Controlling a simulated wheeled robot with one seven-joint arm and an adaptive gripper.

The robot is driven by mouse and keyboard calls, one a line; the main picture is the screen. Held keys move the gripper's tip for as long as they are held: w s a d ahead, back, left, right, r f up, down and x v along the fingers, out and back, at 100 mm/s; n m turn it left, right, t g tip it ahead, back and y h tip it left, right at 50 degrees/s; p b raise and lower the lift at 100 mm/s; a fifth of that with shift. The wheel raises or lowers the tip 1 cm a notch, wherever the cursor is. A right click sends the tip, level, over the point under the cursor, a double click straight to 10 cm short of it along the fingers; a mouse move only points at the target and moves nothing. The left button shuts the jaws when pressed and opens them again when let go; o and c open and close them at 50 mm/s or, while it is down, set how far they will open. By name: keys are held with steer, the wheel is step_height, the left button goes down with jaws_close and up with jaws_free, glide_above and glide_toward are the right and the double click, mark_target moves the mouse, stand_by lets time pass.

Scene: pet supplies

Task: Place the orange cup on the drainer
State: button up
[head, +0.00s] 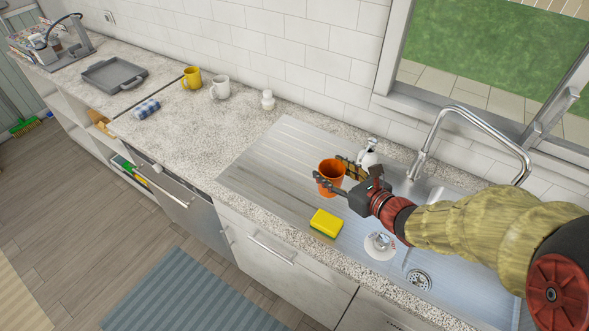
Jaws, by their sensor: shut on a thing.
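The orange cup (331,181) is upright in the head view, between the fingers of my gripper (328,168). My gripper is shut on the cup's sides, reaching in from the right. The drainer (265,167) is the ribbed metal surface to the left of the sink. The cup shows over the right part of this metal surface; I cannot tell whether its base touches it. Part of the cup's side is hidden by the near finger.
A yellow sponge (326,223) lies just in front of the cup. A white soap bottle (369,154) stands behind my gripper. A white dish with a glass-like item (380,244) sits nearer the basin, below the tall tap (470,118). The drainer's left part is clear.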

steer(key=shift+w+a, duration=0.15)
steer(key=shift+a, duration=0.2)
steer(key=shift+w+a+f+b, duration=0.45)
steer(key=shift+w+f+b, duration=0.4)
steer(key=shift+w+f, duration=1.35)
steer(key=shift+w+a+f+b, duration=0.5)
steer(key=shift+w+f+b, duration=0.35)
steer(key=shift+w+f, duration=1.3)
steer(key=shift+w+a+f+b, duration=0.45)
steer(key=shift+w+f+b, duration=0.4)
steer(key=shift+w+f, duration=1.35)
steer(key=shift+w+r, duration=0.1)
steer(key=shift+r, duration=0.05)
steer(key=o, duration=1.2)
steer(key=shift+c, duration=0.2)
